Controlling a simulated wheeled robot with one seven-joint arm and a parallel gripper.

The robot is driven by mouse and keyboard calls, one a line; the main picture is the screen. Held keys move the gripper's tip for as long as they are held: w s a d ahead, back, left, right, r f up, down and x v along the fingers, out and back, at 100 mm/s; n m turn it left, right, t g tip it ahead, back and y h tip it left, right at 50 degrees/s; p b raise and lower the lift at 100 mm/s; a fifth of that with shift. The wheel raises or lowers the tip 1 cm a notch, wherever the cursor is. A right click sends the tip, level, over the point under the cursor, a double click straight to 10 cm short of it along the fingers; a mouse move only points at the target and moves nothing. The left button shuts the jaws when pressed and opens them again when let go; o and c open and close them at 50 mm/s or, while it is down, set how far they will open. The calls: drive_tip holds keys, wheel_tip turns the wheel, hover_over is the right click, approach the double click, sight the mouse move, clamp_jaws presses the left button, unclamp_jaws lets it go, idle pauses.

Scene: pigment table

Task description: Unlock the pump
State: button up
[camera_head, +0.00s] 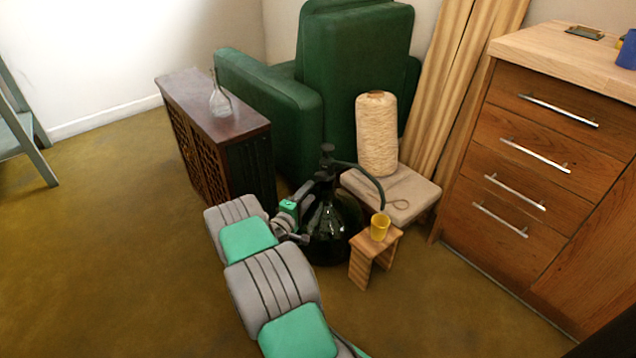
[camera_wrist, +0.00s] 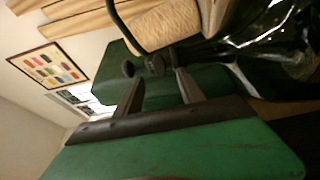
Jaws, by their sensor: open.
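The pump is a dark, glossy glass bottle (camera_head: 332,228) with a black pump top (camera_head: 327,152) and a thin curved spout, standing upright on the floor. Its spout arcs right, above a yellow cup (camera_head: 380,226) on a small wooden stool (camera_head: 376,250). My gripper (camera_wrist: 157,76) is open, with its two fingers apart. In the wrist view the dark pump top (camera_wrist: 153,64) shows beyond and between the fingertips; contact cannot be told. The bottle (camera_wrist: 270,28) fills the upper right there. In the head view my arm comes up beside the bottle's left, and the fingertips are hard to make out.
A tall yarn cone (camera_head: 376,135) stands on a low pale block (camera_head: 412,198) behind the pump. A dark cabinet (camera_head: 225,145) with a glass flask is at left, a green armchair (camera_head: 350,70) behind, wooden drawers (camera_head: 540,150) at right.

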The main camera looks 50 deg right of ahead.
sight(320, 178)
drive_tip(key=d, duration=0.2)
drive_tip(key=d+b, duration=0.1)
drive_tip(key=d, duration=0.1)
drive_tip(key=w+d+b, duration=0.1)
drive_tip(key=d, duration=0.2)
drive_tip(key=shift+w+d, duration=0.15)
drive_tip(key=shift+c, duration=0.5)
clamp_jaws()
